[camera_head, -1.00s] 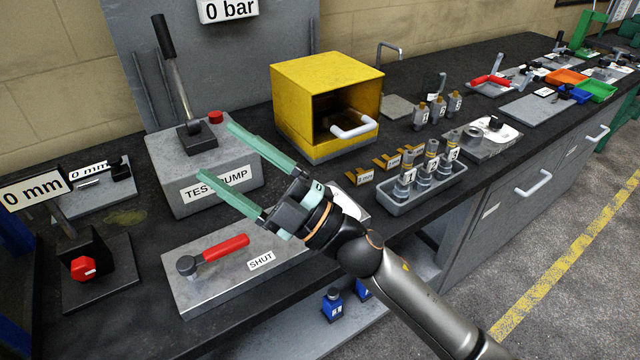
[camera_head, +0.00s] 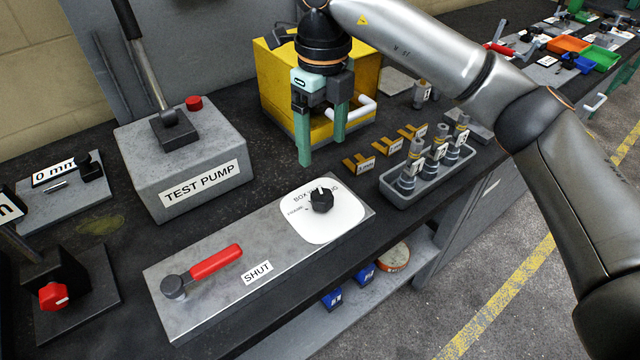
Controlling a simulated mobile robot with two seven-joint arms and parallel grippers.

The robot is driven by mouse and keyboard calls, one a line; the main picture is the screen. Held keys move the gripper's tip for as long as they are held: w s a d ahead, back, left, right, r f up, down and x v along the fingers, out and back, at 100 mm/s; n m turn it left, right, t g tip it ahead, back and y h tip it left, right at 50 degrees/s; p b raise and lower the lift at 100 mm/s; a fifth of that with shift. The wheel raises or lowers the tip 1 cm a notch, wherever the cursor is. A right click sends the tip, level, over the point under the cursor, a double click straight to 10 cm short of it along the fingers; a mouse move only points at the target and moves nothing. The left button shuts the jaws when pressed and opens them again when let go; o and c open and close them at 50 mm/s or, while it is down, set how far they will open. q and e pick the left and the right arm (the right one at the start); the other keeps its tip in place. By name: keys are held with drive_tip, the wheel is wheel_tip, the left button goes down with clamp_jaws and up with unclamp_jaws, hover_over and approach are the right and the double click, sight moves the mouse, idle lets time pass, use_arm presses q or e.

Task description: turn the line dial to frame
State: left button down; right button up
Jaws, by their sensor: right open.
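The line dial is a black knob (camera_head: 321,200) on a white round-cornered plate (camera_head: 308,222), at the right end of a grey metal panel (camera_head: 215,293). The plate bears lettering that reads "BOX" at the top and what looks like "FRAME" at the left; the rest is partly unreadable. A white mark shows on the knob's top, but its exact setting is hard to tell. My right gripper (camera_head: 320,150) points down with its two green fingers apart and empty. It appears above and behind the knob, not touching it. My left gripper is not in view.
On the same panel a red lever (camera_head: 215,262) lies beside a "SHUT" label. The grey test pump (camera_head: 180,165) stands at left, a yellow box (camera_head: 275,90) behind my gripper. A tray (camera_head: 425,185) of numbered fittings and brass pieces (camera_head: 387,146) are at right.

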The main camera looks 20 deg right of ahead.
sight(322, 195)
wheel_tip(322, 195, down, 12)
drive_tip(key=shift+s+f+p, duration=0.1)
drive_tip(key=shift+p, duration=0.4)
clamp_jaws()
idle(0.6)
